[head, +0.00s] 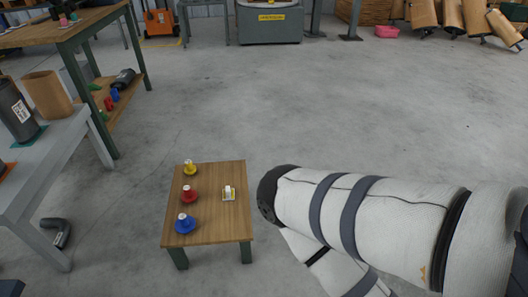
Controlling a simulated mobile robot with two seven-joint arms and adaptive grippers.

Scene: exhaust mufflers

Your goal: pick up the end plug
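Three flanged, plug-like pieces stand in a row along the left side of a small wooden table (216,217). They are a yellow one (190,168) at the back, a red one (189,194) in the middle and a blue one (185,224) at the front. Each has a pale top. I cannot tell which of them the task calls the end plug. My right arm, in a white cover, reaches in from the right and its dark bent joint is beside the table. Neither gripper is in view.
A small white and yellow item (229,194) lies on the small table's right half. A grey table (60,150) with a dark canister (17,112) and a brown cylinder (48,94) stands at left. A dark pipe elbow (57,232) lies on the floor.

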